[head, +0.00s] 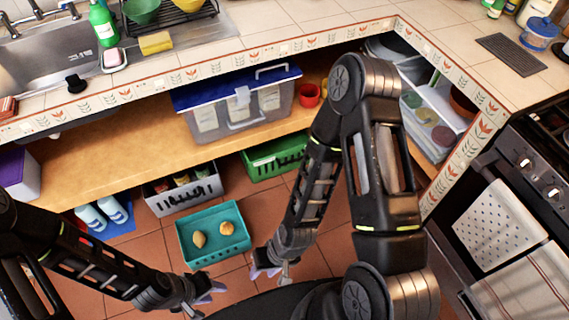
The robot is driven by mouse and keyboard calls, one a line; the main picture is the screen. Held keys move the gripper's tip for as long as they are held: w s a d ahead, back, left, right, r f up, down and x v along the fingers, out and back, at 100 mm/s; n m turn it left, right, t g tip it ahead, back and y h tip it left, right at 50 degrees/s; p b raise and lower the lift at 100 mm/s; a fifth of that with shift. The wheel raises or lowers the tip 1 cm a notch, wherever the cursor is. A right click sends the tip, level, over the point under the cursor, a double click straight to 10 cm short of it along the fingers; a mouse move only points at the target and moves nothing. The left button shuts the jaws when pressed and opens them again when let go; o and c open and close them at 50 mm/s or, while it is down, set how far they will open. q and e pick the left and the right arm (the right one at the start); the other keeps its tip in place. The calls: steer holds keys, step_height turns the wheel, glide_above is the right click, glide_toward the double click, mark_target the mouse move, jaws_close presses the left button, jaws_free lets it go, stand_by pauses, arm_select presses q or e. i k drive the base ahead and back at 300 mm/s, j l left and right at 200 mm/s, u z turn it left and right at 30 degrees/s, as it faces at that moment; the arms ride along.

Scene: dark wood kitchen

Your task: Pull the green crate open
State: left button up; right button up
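The green crate (270,160) stands on the tiled floor under the wooden shelf, its back part hidden below the shelf and its right end close behind my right arm. Its slotted front wall faces me. My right gripper (268,272) hangs low in front of the crate, apart from it; its fingers are small and partly hidden, so I cannot tell their opening. My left gripper (207,292) is at the lower left, away from the crate, with its fingers spread apart and nothing between them.
A teal crate (184,246) with two round yellowish items sits on the floor in front. A grey crate (160,208) with bottles stands left of the green crate. The wooden shelf (130,160) overhangs them, bearing a clear blue-lidded box (268,125). An oven (480,190) stands at right.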

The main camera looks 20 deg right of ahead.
mark_target(266, 160)
steer(key=i+l, duration=0.15)
steer(key=l, duration=0.2)
steer(key=i+l, duration=0.2)
steer(key=l, duration=0.15)
steer(key=i+l, duration=0.15)
steer(key=l, duration=0.25)
steer(key=i+l, duration=0.2)
steer(key=l, duration=0.15)
steer(key=i+l, duration=0.15)
steer(key=l, duration=0.2)
steer(key=i+l, duration=0.2)
steer(key=l, duration=0.15)
